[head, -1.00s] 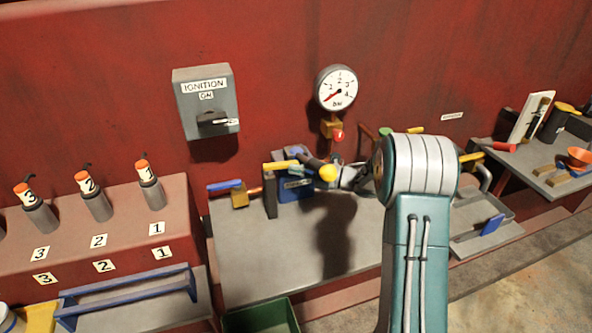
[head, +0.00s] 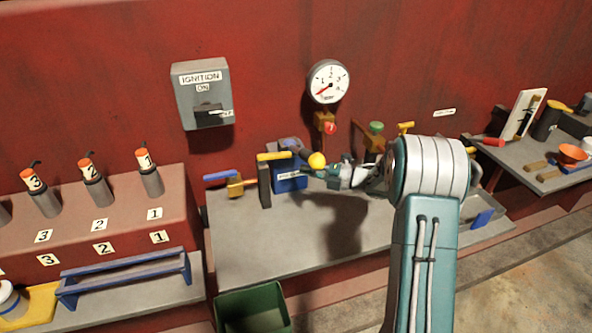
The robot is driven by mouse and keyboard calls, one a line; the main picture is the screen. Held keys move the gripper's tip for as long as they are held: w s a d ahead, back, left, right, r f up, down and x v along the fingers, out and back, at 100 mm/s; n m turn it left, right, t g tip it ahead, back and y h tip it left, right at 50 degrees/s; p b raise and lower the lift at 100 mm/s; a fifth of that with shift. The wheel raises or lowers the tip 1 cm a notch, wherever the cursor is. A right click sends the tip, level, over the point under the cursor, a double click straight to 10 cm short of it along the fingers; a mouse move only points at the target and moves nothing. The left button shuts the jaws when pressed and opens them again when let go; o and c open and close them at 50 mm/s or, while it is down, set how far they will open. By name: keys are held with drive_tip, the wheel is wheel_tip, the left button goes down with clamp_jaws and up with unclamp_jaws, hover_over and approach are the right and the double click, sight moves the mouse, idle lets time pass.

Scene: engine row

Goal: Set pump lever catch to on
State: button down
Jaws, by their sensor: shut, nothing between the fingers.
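The pump is a small blue box (head: 290,180) with a white label, standing on the grey bench against the red wall. A yellow ball knob (head: 317,160), which looks like the end of the pump lever, sits just right of the box top. A yellow bar (head: 273,156) lies across the top of a dark upright post (head: 264,186) at the box's left; I cannot tell if it is the catch. My gripper (head: 318,172) is shut and empty, reaching in from the right just below the yellow knob. I cannot tell whether it touches the knob or the box. My arm hides part of the bench to the right.
A blue-handled valve (head: 221,177) stands left of the pump. A pressure gauge (head: 328,81) and a red knob (head: 330,128) are above. A green-topped valve (head: 376,127) is behind my gripper. A green bin (head: 252,312) is below the bench. The bench front (head: 260,245) is clear.

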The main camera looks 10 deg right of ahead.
drive_tip(key=s+d, duration=0.1)
drive_tip(key=d, duration=0.5)
wheel_tip(320, 180, up, 16)
drive_tip(key=s+a+f+m+t+h, duration=0.1)
drive_tip(key=s+a+m+t+h, duration=0.15)
drive_tip(key=m+t+h, duration=0.85)
drive_tip(key=s+a+f+m+g+h, duration=0.1)
drive_tip(key=s+a+m+g+h, duration=0.2)
drive_tip(key=s+m+g+h, duration=0.7)
drive_tip(key=m+t+y, duration=0.5)
drive_tip(key=m+t, duration=0.3)
drive_tip(key=m, duration=0.1)
approach(282, 158)
drive_tip(key=w, duration=0.7)
drive_tip(key=shift+w+r, duration=0.1)
drive_tip(key=shift+w, duration=0.35)
